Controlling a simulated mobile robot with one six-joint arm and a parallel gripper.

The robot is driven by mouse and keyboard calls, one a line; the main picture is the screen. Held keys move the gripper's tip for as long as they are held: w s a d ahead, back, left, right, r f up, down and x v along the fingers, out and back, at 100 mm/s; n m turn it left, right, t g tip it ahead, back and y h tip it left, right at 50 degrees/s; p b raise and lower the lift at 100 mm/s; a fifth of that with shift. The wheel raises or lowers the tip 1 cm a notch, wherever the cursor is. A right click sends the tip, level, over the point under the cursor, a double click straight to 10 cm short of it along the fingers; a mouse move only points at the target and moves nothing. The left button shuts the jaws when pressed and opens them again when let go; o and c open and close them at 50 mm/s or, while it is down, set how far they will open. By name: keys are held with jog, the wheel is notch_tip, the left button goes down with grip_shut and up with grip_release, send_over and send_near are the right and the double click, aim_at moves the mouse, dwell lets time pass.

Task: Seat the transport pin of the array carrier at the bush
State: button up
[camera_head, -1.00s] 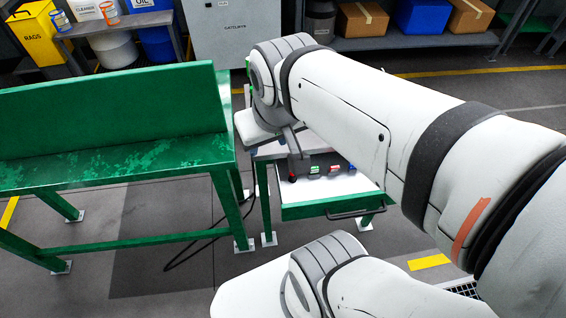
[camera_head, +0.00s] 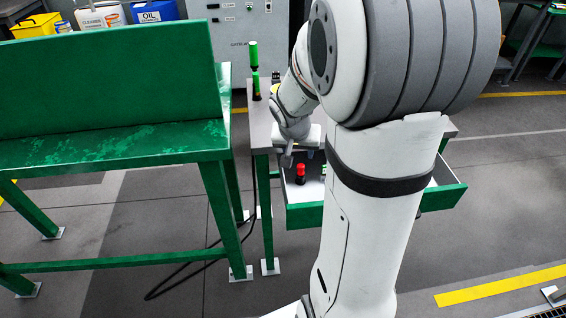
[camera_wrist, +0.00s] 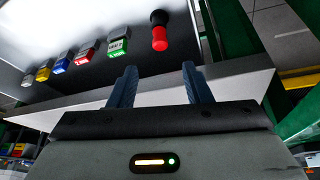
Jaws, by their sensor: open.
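A red pin-like piece with a black end (camera_wrist: 160,32) is at the upper middle of the wrist view. It also shows as a red-topped piece in the open drawer in the head view (camera_head: 300,174). I cannot tell for sure that it is the transport pin. My gripper (camera_wrist: 159,80) is open and empty, its two dark blue fingers pointing toward the red piece and apart from it. In the head view my gripper (camera_head: 287,156) is just above the drawer's left end. I cannot make out the array carrier or the bush.
The green-fronted drawer (camera_head: 440,198) is pulled out. Several coloured labelled blocks, one green (camera_wrist: 118,46), lie in a row beside the red piece. A green table (camera_head: 110,150) is at left, a grey cabinet (camera_head: 240,40) behind.

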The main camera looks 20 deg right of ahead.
aim_at(300, 166)
jog(key=x, duration=0.2)
jog(key=b+x, duration=0.1)
jog(key=x, duration=0.5)
jog(key=shift+s+a+f, duration=0.1)
jog(key=shift+a+f, duration=0.1)
jog(key=shift+f, duration=0.1)
jog(key=shift+r, duration=0.1)
grip_shut()
